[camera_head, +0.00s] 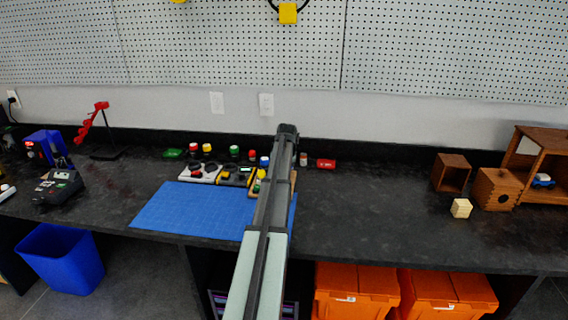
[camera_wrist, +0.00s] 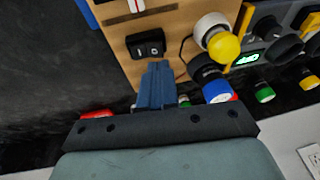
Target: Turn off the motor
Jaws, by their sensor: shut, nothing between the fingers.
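A light wooden board (camera_wrist: 180,15) shows in the wrist view, carrying a black rocker switch (camera_wrist: 146,44). A white cylinder with a yellow end (camera_wrist: 218,38) sits on the board to the right of the switch; it may be the motor. My gripper (camera_wrist: 157,66) is shut and empty, its blue-grey fingertips just below the switch in the picture. I cannot tell whether they touch it, or which way the rocker is tipped. In the head view the board (camera_head: 254,189) is partly hidden behind my arm, and the switch and my fingertips are not visible.
Devices with dark knobs (camera_wrist: 284,46) stand right of the board in the wrist view. Small coloured-top bottles (camera_head: 234,152) line the back. A blue mat (camera_head: 190,208) lies in front. Wooden boxes (camera_head: 495,188) stand at right. The counter (camera_head: 365,205) between is clear.

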